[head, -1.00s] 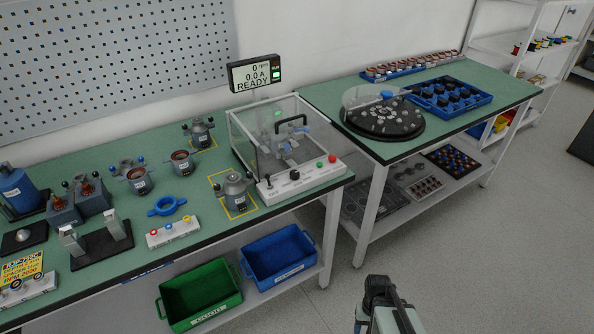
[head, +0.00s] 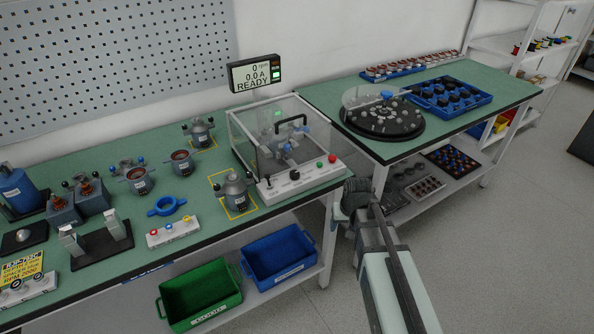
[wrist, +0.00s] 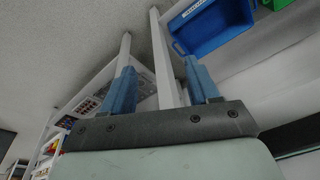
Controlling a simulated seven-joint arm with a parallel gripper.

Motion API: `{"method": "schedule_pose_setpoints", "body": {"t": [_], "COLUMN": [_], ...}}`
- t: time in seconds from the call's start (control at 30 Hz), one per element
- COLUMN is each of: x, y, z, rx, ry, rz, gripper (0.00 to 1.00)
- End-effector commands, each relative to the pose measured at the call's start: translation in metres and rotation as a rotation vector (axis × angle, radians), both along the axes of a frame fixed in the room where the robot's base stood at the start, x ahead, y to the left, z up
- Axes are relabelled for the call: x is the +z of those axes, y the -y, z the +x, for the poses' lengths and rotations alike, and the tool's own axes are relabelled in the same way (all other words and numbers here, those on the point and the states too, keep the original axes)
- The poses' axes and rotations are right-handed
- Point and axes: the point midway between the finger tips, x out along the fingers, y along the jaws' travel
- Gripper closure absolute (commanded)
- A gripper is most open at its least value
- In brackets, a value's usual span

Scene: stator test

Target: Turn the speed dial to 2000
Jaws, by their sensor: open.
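The speed dial appears to be the black knob (head: 294,175) on the white control panel (head: 308,177) in front of the clear test enclosure; its setting is too small to read.
The bench edge and a white leg lie close to my arm. A blue bin (head: 278,258) and a green bin (head: 200,294) sit on the lower shelf. A stator housing (head: 236,192) stands left of the panel. A yellow sign (head: 22,270) at far left reads RPM 2000.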

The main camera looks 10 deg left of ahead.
Motion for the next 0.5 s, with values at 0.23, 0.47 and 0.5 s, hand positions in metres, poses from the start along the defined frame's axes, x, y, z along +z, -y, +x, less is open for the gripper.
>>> {"method": "schedule_pose_setpoints", "body": {"t": [0.23,0.47,0.5], "x": [0.081,0.160,0.172], "y": [-0.038,-0.069,-0.074], "z": [0.036,0.058,0.061], "rx": [0.057,0.141,0.157], "ry": [0.090,0.162,0.171], "rz": [0.055,0.100,0.107], "gripper": [0.40,0.40,0.40]}}
